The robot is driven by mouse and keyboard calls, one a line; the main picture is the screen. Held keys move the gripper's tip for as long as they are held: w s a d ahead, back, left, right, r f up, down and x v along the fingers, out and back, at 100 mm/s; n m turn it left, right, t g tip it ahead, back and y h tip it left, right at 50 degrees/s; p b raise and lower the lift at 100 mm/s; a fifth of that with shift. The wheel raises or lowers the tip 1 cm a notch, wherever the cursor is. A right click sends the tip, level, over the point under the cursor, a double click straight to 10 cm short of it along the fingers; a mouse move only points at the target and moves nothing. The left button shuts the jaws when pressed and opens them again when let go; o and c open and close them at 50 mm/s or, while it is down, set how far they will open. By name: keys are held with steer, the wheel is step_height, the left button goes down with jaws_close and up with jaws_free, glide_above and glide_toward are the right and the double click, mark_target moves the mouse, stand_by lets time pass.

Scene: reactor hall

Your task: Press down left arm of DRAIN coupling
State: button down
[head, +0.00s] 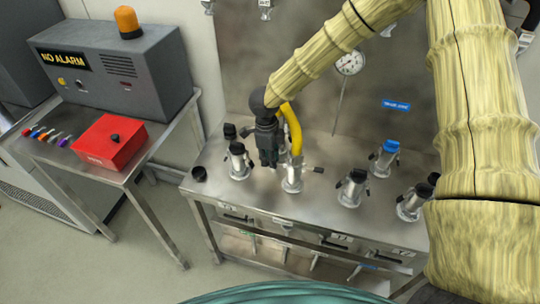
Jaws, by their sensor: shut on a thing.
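A silver coupling (291,182) stands on the steel bench with a yellow hose (294,128) rising from its top. Its right arm (313,169) sticks out sideways to the right, roughly level, with a dark tip. My gripper (270,163) points down at the coupling's left side, its dark fingers closed at the place of the left arm. The left arm is hidden by the fingers, so its angle cannot be told. No DRAIN label is readable in the head view.
Capped silver couplings stand left (239,161) and right (353,188) of the hose; one has a blue cap (387,158). A loose black cap (199,173) lies at the bench's left edge. A gauge (349,63) hangs behind. A red box (109,142) sits on the left table.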

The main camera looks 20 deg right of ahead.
steer(key=shift+a+f+g+h+p, duration=0.1)
steer(key=shift+f+g+h+p, duration=0.35)
steer(key=shift+h+p, duration=0.4)
steer(key=shift+f+g+h+p, duration=0.3)
steer(key=shift+f+g+h, duration=0.1)
steer(key=shift+g+h, duration=0.2)
steer(key=c, duration=1.4)
jaws_free()
steer(key=shift+o, duration=0.2)
steer(key=v, duration=1.2)
